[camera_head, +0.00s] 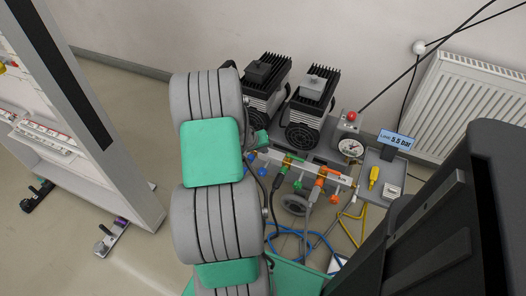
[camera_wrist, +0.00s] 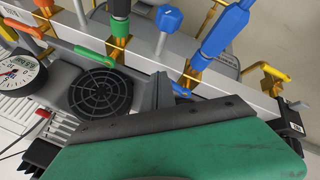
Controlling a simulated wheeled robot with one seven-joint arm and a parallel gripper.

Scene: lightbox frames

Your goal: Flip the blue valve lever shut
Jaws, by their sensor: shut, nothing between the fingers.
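In the wrist view the blue valve lever (camera_wrist: 182,90) shows as a short blue piece beside a brass fitting on the grey manifold bar. The green body of my gripper fills the lower part of that view. My gripper's dark fingertips (camera_wrist: 163,86) are shut and empty, close to the left of the blue lever. I cannot tell whether they touch it. A blue hose connector (camera_wrist: 226,28) rises beyond the lever. In the head view my grey and green arm hides the gripper's tips and most of the bar's left end.
A green lever (camera_wrist: 95,55), an orange lever (camera_wrist: 27,29) and a yellow lever (camera_wrist: 271,72) sit along the same bar. A blue knob (camera_wrist: 168,18) stands behind it. Two black motors (camera_head: 309,105), a gauge (camera_head: 351,148) and a "5.5 bar" display (camera_head: 396,139) are nearby.

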